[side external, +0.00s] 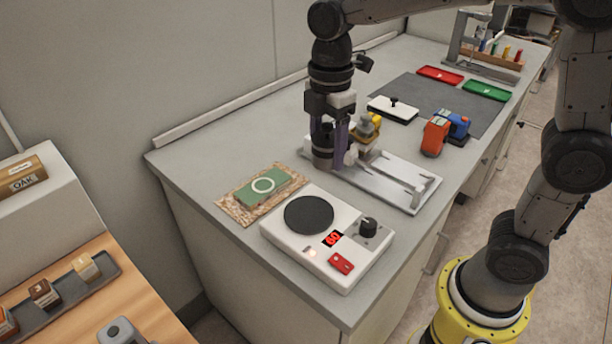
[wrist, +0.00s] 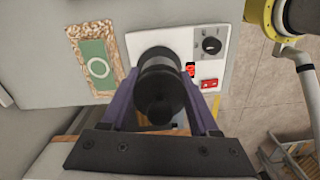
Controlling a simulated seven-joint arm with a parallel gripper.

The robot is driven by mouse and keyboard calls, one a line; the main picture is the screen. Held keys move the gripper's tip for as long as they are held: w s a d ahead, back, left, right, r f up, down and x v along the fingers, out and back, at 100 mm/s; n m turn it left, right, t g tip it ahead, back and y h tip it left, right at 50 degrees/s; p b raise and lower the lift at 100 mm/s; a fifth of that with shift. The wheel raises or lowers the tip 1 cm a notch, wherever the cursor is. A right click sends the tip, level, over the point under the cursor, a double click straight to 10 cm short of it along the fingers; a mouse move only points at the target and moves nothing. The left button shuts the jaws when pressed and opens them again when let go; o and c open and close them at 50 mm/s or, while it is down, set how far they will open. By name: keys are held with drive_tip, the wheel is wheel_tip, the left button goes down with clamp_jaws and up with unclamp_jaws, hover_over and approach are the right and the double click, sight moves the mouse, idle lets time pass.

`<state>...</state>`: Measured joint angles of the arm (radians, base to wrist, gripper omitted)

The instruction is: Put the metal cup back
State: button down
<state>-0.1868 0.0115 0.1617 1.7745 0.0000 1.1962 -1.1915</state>
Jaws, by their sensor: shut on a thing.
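My gripper (side external: 334,150), with purple fingers, points down over the bench. It is shut on a dark cylindrical cup (side external: 322,146), which looks upright. In the wrist view the dark cup (wrist: 160,85) fills the space between the two fingers. In the side view the cup is behind the hot plate (side external: 330,238), near the left end of a pale metal tray (side external: 405,180). I cannot tell whether its base touches anything. A green pad with a white ring (side external: 263,186) lies on a cork-like board (side external: 232,207) to the left; its ring is empty.
The hot plate has a round black disc (side external: 309,215), a knob (side external: 368,227), a red display and a red switch (side external: 341,263). A yellow fitting (side external: 367,127) stands close right of my gripper. Orange and blue items (side external: 436,138) and a white lidded box (side external: 392,109) are farther back.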

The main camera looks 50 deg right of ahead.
drive_tip(key=s+r, duration=0.3)
drive_tip(key=s, duration=1)
hover_over(310, 212)
drive_tip(key=s, duration=0.1)
wheel_tip(310, 212, down, 9)
drive_tip(key=shift+d+r, duration=0.1)
drive_tip(key=shift+r, duration=0.1)
drive_tip(key=shift+w+f, duration=0.35)
drive_tip(key=shift+f, duration=0.2)
drive_tip(key=shift+w+f, duration=0.15)
drive_tip(key=shift+f, duration=1.5)
drive_tip(key=shift+f, duration=0.15)
drive_tip(key=shift+c, duration=0.6)
unclamp_jaws()
